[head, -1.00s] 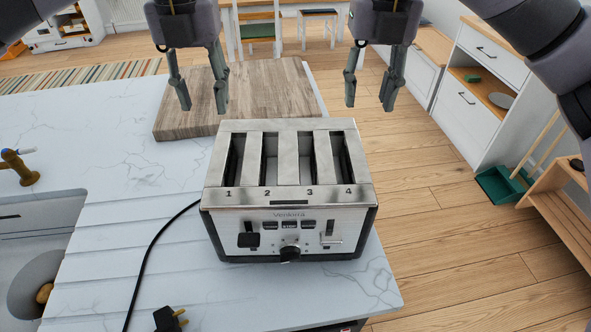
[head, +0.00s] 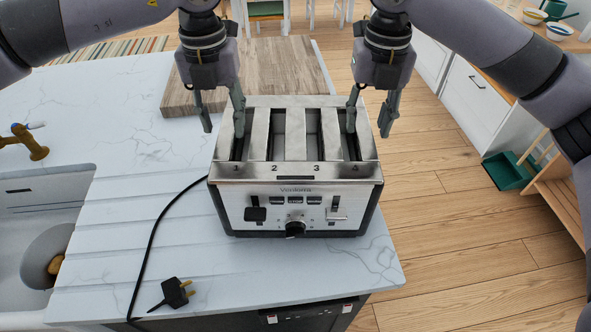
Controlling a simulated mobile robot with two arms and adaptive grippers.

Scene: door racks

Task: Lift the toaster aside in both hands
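A silver and black four-slot toaster (head: 290,175) stands upright on the white marble counter, its knobs and levers facing me. My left gripper (head: 222,132) points down at the toaster's left rim, fingers apart. One finger is outside the left side and the other is over slot 1. My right gripper (head: 368,132) points down at the right rim, fingers apart. One finger is at slot 4 and the other is outside the right side. I cannot tell whether any finger touches the toaster.
A wooden board (head: 285,65) lies behind the toaster. The black cord runs along its left to a loose plug (head: 172,294) in front. A sink (head: 40,240) with a brass tap (head: 30,142) is at the left. The counter between sink and toaster is mostly clear; its right edge is close.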

